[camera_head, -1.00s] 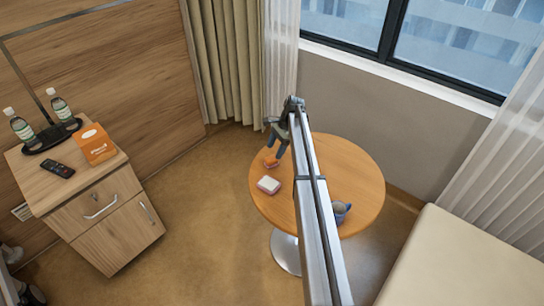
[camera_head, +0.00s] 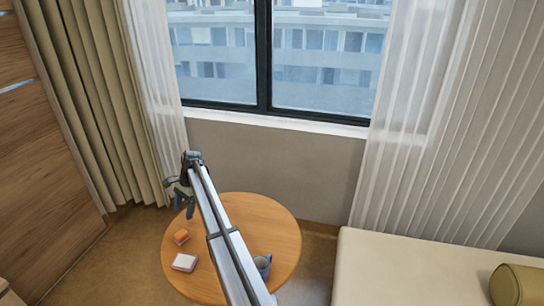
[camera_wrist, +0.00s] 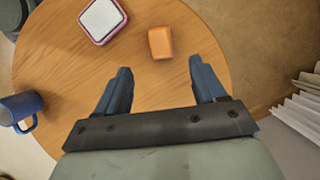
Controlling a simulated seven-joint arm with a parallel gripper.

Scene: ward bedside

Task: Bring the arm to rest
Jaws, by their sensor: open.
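My gripper (camera_head: 185,203) is above the left part of the round wooden table (camera_head: 272,218), at the end of my extended arm. The wrist view also shows my gripper (camera_wrist: 160,88), with its two blue fingers spread apart and nothing between them. A small orange block (camera_wrist: 160,42) lies on the table beyond the fingertips. It also shows in the head view (camera_head: 181,237), below my gripper in the picture.
A white and pink square box (camera_head: 184,262) lies near the orange block. A blue mug (camera_head: 263,264) stands on the table, partly behind my arm. A cream bed or couch (camera_head: 400,270) is at right, with a cushion (camera_head: 518,285). Curtains and a window are behind.

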